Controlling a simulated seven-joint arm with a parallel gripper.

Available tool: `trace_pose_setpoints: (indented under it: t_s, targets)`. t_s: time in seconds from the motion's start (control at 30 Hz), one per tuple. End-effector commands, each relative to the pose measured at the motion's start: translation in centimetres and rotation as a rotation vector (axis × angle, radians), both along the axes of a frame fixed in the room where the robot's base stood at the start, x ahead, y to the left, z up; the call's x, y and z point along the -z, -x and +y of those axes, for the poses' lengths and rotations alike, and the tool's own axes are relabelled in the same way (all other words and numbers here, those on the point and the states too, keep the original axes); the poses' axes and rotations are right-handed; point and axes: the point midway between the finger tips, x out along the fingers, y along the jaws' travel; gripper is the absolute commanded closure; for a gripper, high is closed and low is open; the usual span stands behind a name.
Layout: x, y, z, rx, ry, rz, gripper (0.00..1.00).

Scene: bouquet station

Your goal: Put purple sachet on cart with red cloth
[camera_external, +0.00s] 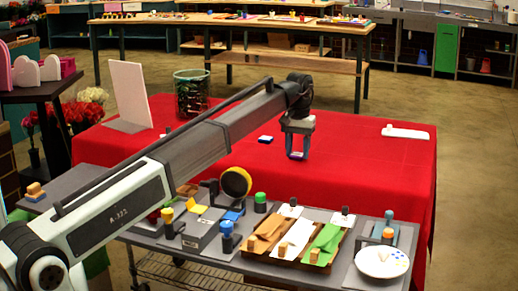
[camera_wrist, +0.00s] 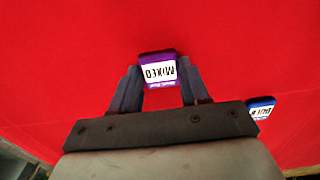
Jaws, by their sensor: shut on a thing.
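The purple sachet (camera_wrist: 159,70), with a white label reading "MIXED", is between the fingers of my gripper (camera_wrist: 160,88) in the wrist view. My gripper (camera_external: 297,153) is shut on it. In the external view the sachet (camera_external: 296,155) shows small at the fingertips, over the red cloth (camera_external: 370,160). The cloth covers a broad table or cart and hangs down its sides. I cannot tell whether the sachet touches the cloth or hangs just above it.
A blue sachet (camera_external: 265,139) lies on the cloth, left of my gripper; it also shows in the wrist view (camera_wrist: 262,108). A white object (camera_external: 406,133) lies at right. A grey bench (camera_external: 340,271) with trays is in front.

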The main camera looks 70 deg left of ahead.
Motion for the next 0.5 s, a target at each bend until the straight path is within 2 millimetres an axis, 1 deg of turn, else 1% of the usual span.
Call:
trace_pose_setpoints:
  t_s: [0.27,0.3,0.5]
  targets:
    - [0.28,0.0,0.0,0.0,0.0,0.0,0.83]
    - [0.27,-0.01,0.0,0.0,0.0,0.0,0.52]
    - [0.24,-0.01,0.0,0.0,0.0,0.0,0.33]
